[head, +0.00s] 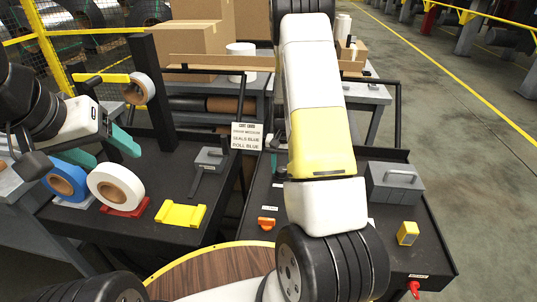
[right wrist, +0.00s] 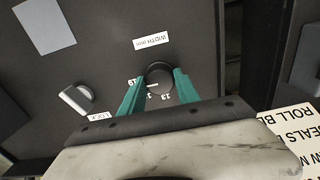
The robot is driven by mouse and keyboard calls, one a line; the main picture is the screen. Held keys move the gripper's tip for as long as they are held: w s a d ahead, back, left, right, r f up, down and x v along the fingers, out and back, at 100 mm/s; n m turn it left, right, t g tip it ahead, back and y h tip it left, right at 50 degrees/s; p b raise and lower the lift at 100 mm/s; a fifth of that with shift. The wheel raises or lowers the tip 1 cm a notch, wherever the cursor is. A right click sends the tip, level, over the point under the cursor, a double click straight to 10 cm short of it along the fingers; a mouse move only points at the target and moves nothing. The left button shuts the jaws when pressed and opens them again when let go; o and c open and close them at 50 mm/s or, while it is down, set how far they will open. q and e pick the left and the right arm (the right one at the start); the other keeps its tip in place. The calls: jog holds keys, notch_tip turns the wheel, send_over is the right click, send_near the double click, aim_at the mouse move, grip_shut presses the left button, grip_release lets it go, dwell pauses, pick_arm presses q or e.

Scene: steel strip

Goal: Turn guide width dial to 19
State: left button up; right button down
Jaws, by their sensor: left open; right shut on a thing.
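In the right wrist view, my right gripper (right wrist: 158,92) is shut on the black round width dial (right wrist: 158,74), with one teal finger on each side. A "WIDTH mm" label (right wrist: 152,40) sits beside the dial. Printed numbers, including 19 (right wrist: 131,82) and 13 (right wrist: 165,97), lie around its edge, partly covered by the fingers. A short white mark on the dial points left, towards the 19 side; its exact reading is unclear. In the head view, my right arm hides the dial. My left gripper (head: 101,148) is open and empty above the left table.
A silver lever (right wrist: 75,99) with a lock label is near the dial. Blue (head: 66,181) and white (head: 116,188) rolls, a yellow holder (head: 181,214) and a grey tool (head: 208,163) stand on the left table. A grey box (head: 394,184) and yellow block (head: 407,233) are at right.

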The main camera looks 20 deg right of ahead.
aim_at(281, 169)
jog(key=c, duration=0.9)
grip_release()
jog(key=shift+r, duration=3.9)
